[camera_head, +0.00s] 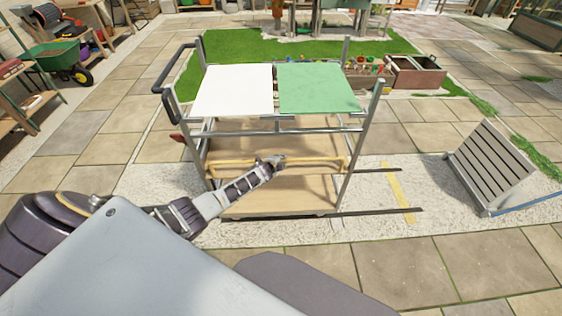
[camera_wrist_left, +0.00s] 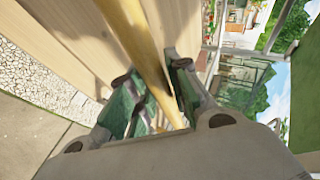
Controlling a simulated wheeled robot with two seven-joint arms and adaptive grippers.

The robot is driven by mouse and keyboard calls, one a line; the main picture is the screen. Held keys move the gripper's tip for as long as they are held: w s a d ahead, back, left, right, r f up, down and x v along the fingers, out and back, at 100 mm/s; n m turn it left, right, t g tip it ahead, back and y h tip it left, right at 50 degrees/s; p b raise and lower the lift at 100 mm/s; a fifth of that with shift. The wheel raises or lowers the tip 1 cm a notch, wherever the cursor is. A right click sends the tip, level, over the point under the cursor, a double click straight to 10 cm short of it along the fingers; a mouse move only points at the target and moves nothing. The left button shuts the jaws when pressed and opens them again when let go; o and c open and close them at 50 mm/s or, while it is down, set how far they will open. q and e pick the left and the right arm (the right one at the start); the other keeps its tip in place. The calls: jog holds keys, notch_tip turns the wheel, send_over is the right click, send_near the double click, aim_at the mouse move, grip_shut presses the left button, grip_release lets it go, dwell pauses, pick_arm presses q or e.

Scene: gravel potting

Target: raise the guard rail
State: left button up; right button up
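The guard rail (camera_head: 230,163) is a thin yellow bar lying level and low across the near side of a grey metal cart (camera_head: 352,165), above its wooden lower shelf (camera_head: 285,192). My left gripper (camera_head: 274,161) reaches in from the left and is at the rail near its middle. In the left wrist view the yellow rail (camera_wrist_left: 138,40) runs between the two fingers of my left gripper (camera_wrist_left: 152,80), with a pad close against each side, so it looks shut on the rail. My right gripper is not in view.
A white panel (camera_head: 233,90) and a green panel (camera_head: 317,87) lie on the cart's top. A dark handle (camera_head: 168,90) sticks out at its left. A slatted panel (camera_head: 491,165) stands to the right. Dark floor strips (camera_head: 385,211) and a yellow stripe (camera_head: 399,192) lie beside the cart. Paving in front is clear.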

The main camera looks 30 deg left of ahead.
pick_arm(q)
jog(key=o, duration=0.3)
jog(key=shift+o, duration=0.2)
jog(key=a+v, duration=0.1)
jog(key=v, duration=1.1)
jog(key=shift+d, duration=0.5)
dwell(0.5)
dwell(0.5)
jog(key=shift+w+r+n, duration=0.1)
jog(key=shift+n, duration=0.2)
